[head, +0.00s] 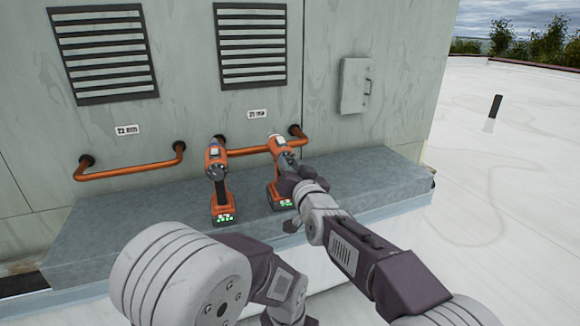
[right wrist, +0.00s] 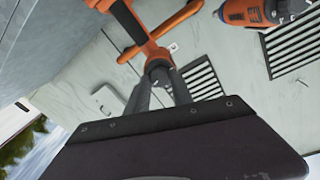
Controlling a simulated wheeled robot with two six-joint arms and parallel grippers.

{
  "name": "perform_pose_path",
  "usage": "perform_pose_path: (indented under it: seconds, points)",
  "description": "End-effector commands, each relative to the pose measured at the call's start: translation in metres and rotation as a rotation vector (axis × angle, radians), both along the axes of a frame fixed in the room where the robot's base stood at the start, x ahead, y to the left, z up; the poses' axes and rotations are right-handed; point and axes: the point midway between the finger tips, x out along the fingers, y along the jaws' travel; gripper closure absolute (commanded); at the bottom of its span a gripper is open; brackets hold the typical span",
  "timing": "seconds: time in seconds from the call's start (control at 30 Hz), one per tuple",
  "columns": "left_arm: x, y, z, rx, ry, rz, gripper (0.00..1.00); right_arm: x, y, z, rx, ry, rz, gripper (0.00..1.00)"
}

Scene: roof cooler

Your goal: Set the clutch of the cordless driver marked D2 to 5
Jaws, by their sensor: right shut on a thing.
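Two orange and black cordless drivers stand upright on the grey ledge, side by side. The left driver (head: 216,158) is free and shows a lit green display on its base. The right driver (head: 272,194) also has a green display; I cannot read either marking surely. My right gripper (head: 286,160) is shut on the nose of the right driver, around its collar area. In the right wrist view the two fingers (right wrist: 160,82) close on its front end, and the left driver (right wrist: 250,12) shows at the upper right. The clutch numbers are hidden or too small. My left gripper is out of view.
The grey ledge (head: 110,222) runs along the wall. Orange pipe rails (head: 130,171) stand out from the wall behind the drivers. Vents, small labels and a grey box (head: 354,86) are on the wall. My left arm fills the lower middle. The ledge's left part is clear.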

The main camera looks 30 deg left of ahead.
Motion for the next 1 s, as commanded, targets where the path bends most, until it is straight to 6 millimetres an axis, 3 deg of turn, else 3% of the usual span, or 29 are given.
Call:
perform_pose_path:
  seconds: [0.03, 0.07, 0.1, 0.13, 0.53, 1.0]
  points:
    - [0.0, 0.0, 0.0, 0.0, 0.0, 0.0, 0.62, 0.0, 0.0, -0.001, -0.002, 0.002, 0.0, 1.0]
    - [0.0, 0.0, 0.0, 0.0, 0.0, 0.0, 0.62, 0.0, 0.0, -0.001, -0.002, 0.001, 0.0, 0.64]
    - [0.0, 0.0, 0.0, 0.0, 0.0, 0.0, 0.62, 0.0, 0.0, -0.001, -0.002, 0.001, 0.001, 0.53]
    - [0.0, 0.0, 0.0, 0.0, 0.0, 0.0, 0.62, 0.0, 0.0, -0.001, -0.002, 0.001, 0.001, 0.51]
    - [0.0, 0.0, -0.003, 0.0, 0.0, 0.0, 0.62, -0.005, -0.005, -0.001, -0.001, 0.0, 0.0, 0.51]
    - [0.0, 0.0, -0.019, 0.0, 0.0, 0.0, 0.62, -0.061, -0.059, -0.001, -0.002, 0.001, 0.001, 0.51]
